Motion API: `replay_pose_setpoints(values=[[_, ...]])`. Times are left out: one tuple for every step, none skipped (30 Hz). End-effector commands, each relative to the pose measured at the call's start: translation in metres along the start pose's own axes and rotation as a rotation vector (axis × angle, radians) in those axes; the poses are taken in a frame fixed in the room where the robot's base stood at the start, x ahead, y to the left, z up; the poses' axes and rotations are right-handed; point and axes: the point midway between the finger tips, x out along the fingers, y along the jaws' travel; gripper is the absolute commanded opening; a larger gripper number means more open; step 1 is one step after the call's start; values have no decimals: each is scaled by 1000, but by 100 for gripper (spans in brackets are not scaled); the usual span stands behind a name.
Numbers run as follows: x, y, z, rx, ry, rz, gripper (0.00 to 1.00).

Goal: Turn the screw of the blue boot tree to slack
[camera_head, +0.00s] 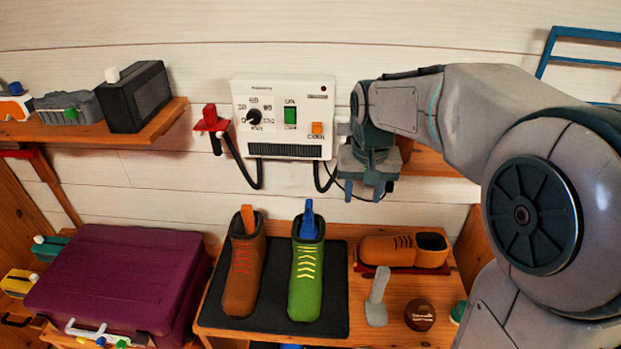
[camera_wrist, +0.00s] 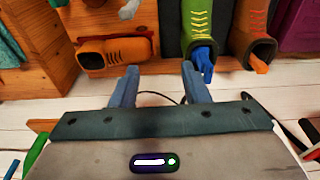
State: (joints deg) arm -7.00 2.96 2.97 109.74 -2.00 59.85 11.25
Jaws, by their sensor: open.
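The blue boot tree also shows in the wrist view (camera_wrist: 203,62), just beyond the right finger. The screw itself is too small to make out. My gripper (camera_head: 366,192) is above the bench, up and to the right of the green boot, pointing down. In the wrist view my gripper (camera_wrist: 160,85) is open with nothing between its fingers.
A brown boot (camera_head: 243,275) with an orange boot tree (camera_head: 248,218) stands left of the green one. A purple case (camera_head: 120,280) is at left. A white control box (camera_head: 284,116) hangs behind.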

Motion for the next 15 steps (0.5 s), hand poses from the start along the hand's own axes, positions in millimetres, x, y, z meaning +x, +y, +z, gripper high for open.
replay_pose_setpoints(values=[[-1,-12,-20,-4,-17,-1,42],[0,-18,-30,-4,-24,-1,42],[2,-26,-43,-2,-33,-1,42],[4,-32,-53,-1,-41,-1,42],[6,-38,-62,0,-47,-2,42],[10,-47,-74,1,-58,-2,42],[14,-53,-82,3,-65,-2,42],[17,-59,-91,5,-72,-2,42],[22,-68,-101,6,-81,-2,42],[26,-74,-108,7,-88,-2,42],[30,-80,-114,10,-94,-2,42],[35,-87,-122,12,-101,-2,42],[39,-91,-126,14,-107,-2,42],[42,-96,-131,16,-112,-1,42],[47,-101,-136,18,-117,-2,42]])
